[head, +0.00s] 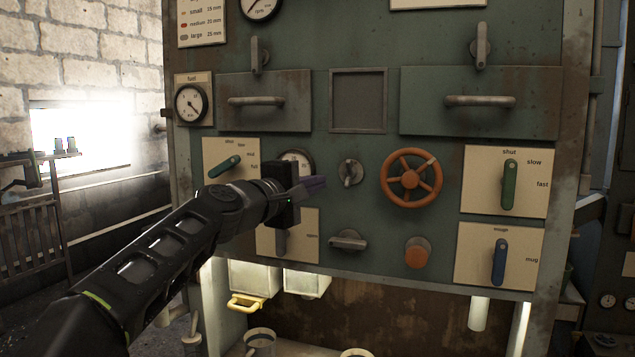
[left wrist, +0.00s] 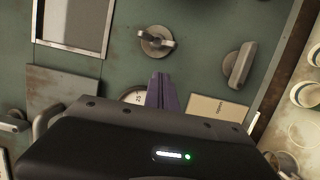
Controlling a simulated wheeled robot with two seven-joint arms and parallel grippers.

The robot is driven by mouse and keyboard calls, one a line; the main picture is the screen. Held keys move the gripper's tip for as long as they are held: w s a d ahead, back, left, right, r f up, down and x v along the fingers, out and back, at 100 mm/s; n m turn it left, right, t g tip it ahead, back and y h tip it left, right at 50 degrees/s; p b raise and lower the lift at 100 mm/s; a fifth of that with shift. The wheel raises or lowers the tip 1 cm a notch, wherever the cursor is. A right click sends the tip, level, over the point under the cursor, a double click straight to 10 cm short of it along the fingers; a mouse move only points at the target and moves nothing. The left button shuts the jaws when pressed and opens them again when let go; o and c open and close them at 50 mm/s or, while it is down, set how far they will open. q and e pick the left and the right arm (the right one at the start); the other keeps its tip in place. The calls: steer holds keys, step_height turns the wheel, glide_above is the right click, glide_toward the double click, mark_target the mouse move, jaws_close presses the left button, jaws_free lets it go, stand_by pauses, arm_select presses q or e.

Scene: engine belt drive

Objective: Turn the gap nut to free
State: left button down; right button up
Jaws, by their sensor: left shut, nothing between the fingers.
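A small grey winged nut (head: 350,172) sits on the green panel, left of the orange handwheel; no label reads beside it. It also shows at the top of the left wrist view (left wrist: 156,41). I cannot tell for sure that it is the gap nut. My left gripper (head: 322,183) is shut and empty, its purple fingers just left of the nut and apart from it in the picture. The fingers also show in the left wrist view (left wrist: 160,80), below the nut. A round gauge (head: 299,160) is partly hidden behind the gripper. My right gripper is not in view.
A grey bar handle (head: 348,240) lies below the nut. The orange handwheel (head: 411,178) is to its right, with an orange knob (head: 418,252) beneath. A green lever (head: 225,166) and a partly hidden labelled plate (head: 304,229) are near my left arm.

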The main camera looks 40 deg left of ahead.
arm_select(q)
steer(key=s, duration=1)
steer(key=shift+d, duration=0.2)
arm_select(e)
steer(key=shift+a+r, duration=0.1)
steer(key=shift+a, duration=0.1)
arm_select(q)
steer(key=shift+r, duration=0.15)
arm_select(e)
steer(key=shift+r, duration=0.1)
